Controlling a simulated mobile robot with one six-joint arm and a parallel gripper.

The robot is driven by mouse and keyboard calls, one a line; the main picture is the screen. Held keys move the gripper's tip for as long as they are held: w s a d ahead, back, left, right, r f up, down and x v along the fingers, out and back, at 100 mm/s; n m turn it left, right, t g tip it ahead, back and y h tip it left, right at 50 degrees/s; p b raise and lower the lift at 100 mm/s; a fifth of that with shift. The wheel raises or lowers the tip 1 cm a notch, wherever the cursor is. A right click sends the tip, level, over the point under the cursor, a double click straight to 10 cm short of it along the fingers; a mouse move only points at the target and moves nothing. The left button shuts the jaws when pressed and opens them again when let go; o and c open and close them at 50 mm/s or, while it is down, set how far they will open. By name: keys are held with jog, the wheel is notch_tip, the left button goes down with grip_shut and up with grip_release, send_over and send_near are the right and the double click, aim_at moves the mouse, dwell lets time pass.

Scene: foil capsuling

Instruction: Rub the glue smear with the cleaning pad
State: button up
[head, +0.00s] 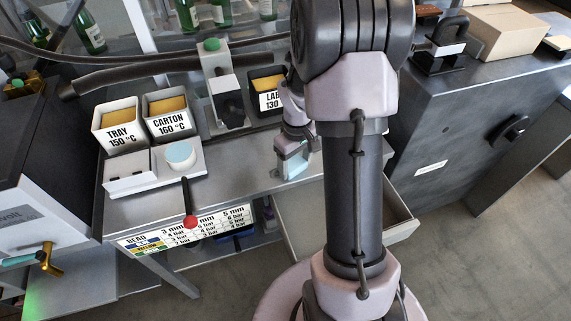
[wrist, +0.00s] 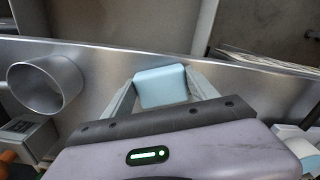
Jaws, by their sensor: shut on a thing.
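My gripper (head: 294,163) is shut on the cleaning pad, a light blue block that shows between its fingers in the head view (head: 296,169). In the wrist view, the pad (wrist: 162,87) sits between the two grey fingers (wrist: 163,92), with a bare metal surface around it. In the head view the gripper is over the right part of the steel bench (head: 235,182), near its front edge. I cannot tell whether the pad touches the bench. I cannot make out the glue smear in either view.
An open drawer (head: 398,225) juts out below the bench at right. A lever with a red knob (head: 190,222) stands at the front edge. Bins marked TRAY (head: 119,139) and CARTON (head: 171,126) stand behind. A metal tube (wrist: 47,84) is left of the pad in the wrist view.

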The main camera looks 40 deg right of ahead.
aim_at(272, 178)
jog(key=shift+s+d+r, duration=0.1)
jog(key=shift+d, duration=0.15)
jog(key=shift+w+a+f, duration=0.1)
jog(key=shift+w+a, duration=0.15)
jog(key=shift+a, duration=0.5)
jog(key=shift+w+a+f, duration=0.1)
jog(key=shift+w+a, duration=0.1)
jog(key=shift+a, duration=0.55)
jog(key=shift+w+a, duration=0.25)
jog(key=shift+a, duration=0.8)
jog(key=shift+w+a, duration=0.25)
jog(key=shift+a, duration=0.8)
jog(key=shift+r, duration=0.1)
notch_tip(272, 178, up, 6)
jog(key=p, duration=0.4)
jog(key=shift+p, duration=0.4)
jog(key=shift+w, duration=0.1)
notch_tip(272, 178, up, 3)
jog(key=shift+r+p, duration=0.1)
jog(key=shift+p, duration=1.15)
